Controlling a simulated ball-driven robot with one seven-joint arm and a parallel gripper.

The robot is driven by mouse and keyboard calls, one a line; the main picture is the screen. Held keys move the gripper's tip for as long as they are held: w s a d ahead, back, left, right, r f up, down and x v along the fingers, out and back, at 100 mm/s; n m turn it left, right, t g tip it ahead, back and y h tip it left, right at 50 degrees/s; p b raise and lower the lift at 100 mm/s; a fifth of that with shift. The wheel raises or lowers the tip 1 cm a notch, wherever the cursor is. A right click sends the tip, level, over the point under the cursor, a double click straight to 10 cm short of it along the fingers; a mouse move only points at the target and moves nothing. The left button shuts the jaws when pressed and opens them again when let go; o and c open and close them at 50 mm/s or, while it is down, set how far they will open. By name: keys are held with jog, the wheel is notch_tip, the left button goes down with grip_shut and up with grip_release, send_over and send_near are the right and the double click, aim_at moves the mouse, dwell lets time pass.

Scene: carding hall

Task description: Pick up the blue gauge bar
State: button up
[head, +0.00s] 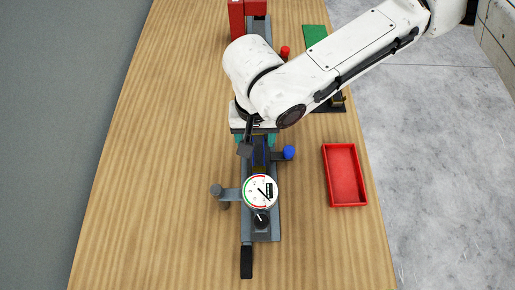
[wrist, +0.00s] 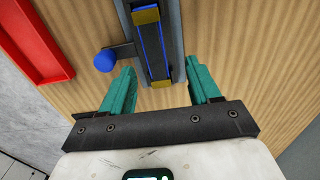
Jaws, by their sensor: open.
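The blue gauge bar (wrist: 152,45) is long and dark with bright blue edges and a yellow block at each end. It lies in a grey fixture on the wooden bench. In the head view, part of the bar (head: 259,157) shows below my gripper, and the rest is hidden by my wrist and the dial. My gripper (wrist: 163,72) is open and empty, with its teal fingers apart on either side of the bar's near end in the wrist view. It also shows in the head view (head: 256,139). I cannot tell the height between fingertips and bar.
A blue knob (wrist: 105,60) sticks out beside the fixture, close to one finger. A round dial (head: 260,191) stands over the fixture. A red tray (head: 326,178) lies to the right. A red block (head: 237,18) and green plate (head: 315,35) are farther back. The bench's left side is clear.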

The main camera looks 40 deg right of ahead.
aim_at(259, 150)
jog(key=shift+s+d+f+p, duration=0.15)
jog(key=shift+f+p, duration=0.05)
jog(key=shift+f, duration=1.2)
jog(key=shift+s+d+f+p, duration=0.1)
jog(key=shift+s+f+p, duration=0.1)
jog(key=shift+f, duration=1.2)
jog(key=shift+c, duration=0.4)
grip_shut()
